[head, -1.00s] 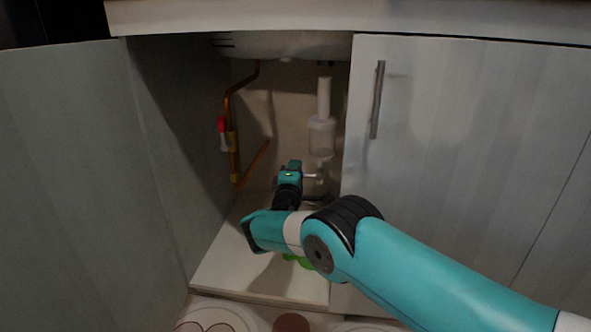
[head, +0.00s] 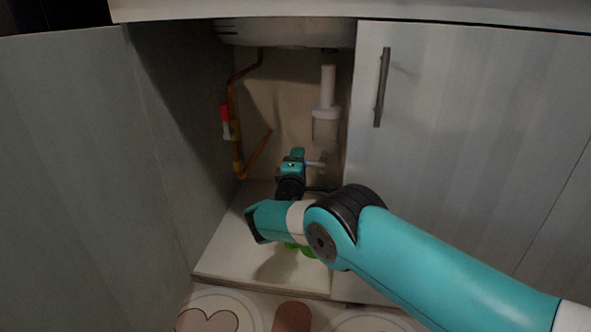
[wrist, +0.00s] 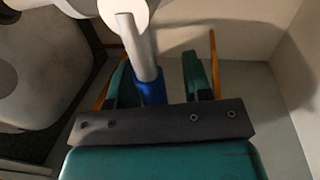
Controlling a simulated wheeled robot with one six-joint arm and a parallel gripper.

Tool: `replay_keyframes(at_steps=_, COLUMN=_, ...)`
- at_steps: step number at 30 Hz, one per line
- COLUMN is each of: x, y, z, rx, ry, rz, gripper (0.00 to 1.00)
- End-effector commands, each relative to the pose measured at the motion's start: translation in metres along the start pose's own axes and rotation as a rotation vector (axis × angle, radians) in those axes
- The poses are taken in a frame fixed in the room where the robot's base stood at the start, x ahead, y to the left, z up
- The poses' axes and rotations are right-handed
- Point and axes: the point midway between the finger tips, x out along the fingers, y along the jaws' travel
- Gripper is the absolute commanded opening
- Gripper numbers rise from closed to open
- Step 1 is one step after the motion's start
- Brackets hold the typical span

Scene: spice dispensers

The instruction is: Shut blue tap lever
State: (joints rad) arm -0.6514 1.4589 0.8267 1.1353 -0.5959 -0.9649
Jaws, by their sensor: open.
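My gripper (head: 294,158) reaches into the open cabinet under the sink. In the wrist view my gripper (wrist: 158,78) has its two fingers spread apart. A blue tap lever (wrist: 152,88) on a grey metal stem (wrist: 136,40) shows between the fingers in that picture. Neither finger visibly presses on it, and I cannot tell its depth relative to the fingertips. In the head view the pale stem (head: 315,165) sticks out just right of my gripper, and the lever is mostly hidden there.
A copper pipe (head: 233,150) with a red-and-white valve (head: 226,120) runs along the left. A white drain trap (head: 326,124) hangs behind. A green item (head: 306,250) lies on the cabinet floor (head: 225,255), partly behind my arm. A closed door (head: 450,140) stands right.

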Motion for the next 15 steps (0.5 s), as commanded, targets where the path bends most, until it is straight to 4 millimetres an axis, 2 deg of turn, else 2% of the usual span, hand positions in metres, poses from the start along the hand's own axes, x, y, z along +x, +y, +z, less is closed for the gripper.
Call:
replay_keyframes(at_steps=5, x=-0.021, y=0.004, z=-0.002, rx=-0.005, ry=0.005, rz=-0.003, gripper=0.45)
replay_keyframes(at_steps=13, x=-0.089, y=0.005, z=-0.001, rx=-0.007, ry=0.007, rz=-0.003, gripper=0.45)
replay_keyframes(at_steps=15, x=-0.089, y=0.009, z=-0.001, rx=-0.003, ry=0.003, rz=0.000, gripper=0.45)
